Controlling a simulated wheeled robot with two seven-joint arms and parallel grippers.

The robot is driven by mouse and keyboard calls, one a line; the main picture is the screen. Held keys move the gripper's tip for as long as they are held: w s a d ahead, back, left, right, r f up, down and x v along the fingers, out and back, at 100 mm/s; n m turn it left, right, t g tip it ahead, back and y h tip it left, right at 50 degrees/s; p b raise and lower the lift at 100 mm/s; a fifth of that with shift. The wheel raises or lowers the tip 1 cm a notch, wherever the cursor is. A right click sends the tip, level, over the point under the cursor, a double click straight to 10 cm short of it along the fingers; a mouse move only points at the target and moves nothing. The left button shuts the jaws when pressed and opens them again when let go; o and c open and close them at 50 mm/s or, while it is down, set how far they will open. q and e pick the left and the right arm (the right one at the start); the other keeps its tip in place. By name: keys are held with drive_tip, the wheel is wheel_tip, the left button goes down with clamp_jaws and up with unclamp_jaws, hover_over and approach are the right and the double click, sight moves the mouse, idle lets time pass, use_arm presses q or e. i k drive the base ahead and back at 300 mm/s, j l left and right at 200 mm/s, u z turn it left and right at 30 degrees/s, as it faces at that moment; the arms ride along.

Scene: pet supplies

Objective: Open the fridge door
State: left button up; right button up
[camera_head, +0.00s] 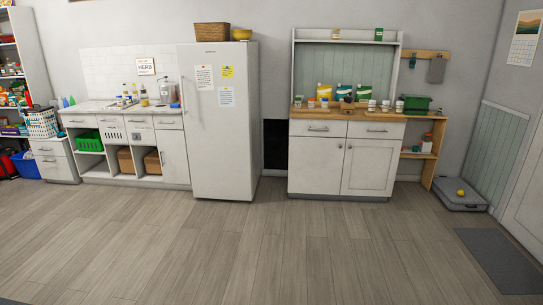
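A tall white fridge (221,140) stands against the back wall, left of the picture's middle. Its door is shut and faces me. A vertical handle (182,95) shows near the left edge of the door. Papers and a yellow note (227,71) are stuck on the upper door. A wicker basket (212,32) and a yellow bowl (242,34) sit on top. Neither of my grippers is in view.
A white counter (131,118) with cabinets and open shelves adjoins the fridge's left side. A wood-topped cabinet (346,158) stands to its right, past a narrow dark gap. The wooden floor (240,250) before the fridge is clear. A grey mat (499,260) lies at right.

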sight(214, 77)
drive_tip(key=i+l+u, duration=0.1)
drive_tip(key=i, duration=1.75)
drive_tip(key=i+u, duration=0.2)
drive_tip(key=i, duration=0.7)
drive_tip(key=i+l+u, duration=0.25)
drive_tip(key=i, duration=0.7)
drive_tip(key=j, duration=0.1)
